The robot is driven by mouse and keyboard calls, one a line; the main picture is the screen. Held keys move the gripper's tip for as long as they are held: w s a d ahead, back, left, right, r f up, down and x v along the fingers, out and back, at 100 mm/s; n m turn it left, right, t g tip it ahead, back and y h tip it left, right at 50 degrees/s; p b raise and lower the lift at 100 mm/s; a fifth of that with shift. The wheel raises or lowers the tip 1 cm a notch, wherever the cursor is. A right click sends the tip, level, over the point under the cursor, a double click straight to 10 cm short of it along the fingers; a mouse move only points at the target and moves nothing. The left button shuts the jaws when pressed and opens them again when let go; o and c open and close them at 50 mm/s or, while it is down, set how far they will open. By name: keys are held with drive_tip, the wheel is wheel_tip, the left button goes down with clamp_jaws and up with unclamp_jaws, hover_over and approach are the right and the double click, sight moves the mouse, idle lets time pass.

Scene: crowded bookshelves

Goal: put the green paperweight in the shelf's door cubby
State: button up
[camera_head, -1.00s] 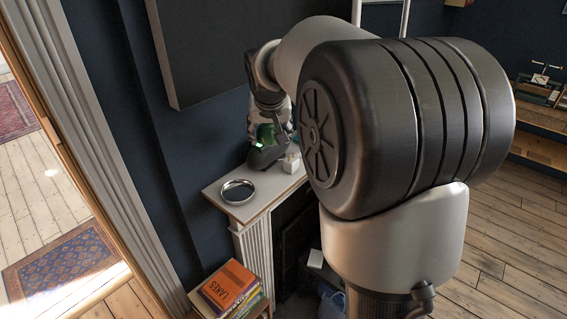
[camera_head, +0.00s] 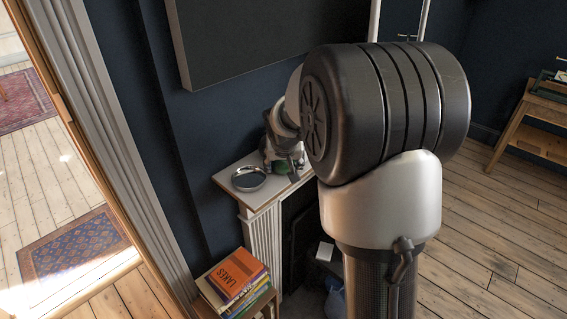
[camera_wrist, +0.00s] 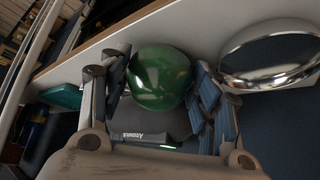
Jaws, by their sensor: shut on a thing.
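The green paperweight (camera_wrist: 160,78) is a glossy dark green rounded object in the wrist view, between the two fingers of my gripper (camera_wrist: 158,92). The fingers are shut on it from both sides. In the head view, my gripper (camera_head: 283,163) is over the white mantel, with a bit of green (camera_head: 281,168) showing under it. I cannot tell whether the paperweight touches the mantel. No door cubby can be made out in these frames.
A round silver dish (camera_head: 249,178) sits on the white mantel (camera_head: 228,173), close beside my gripper; the dish also shows in the wrist view (camera_wrist: 270,55). A stack of books (camera_head: 236,280) stands below on the left. Wooden floor is open at right.

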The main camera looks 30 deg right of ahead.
drive_tip(key=shift+f, duration=0.1)
drive_tip(key=o, duration=0.9)
drive_tip(key=shift+o, duration=0.5)
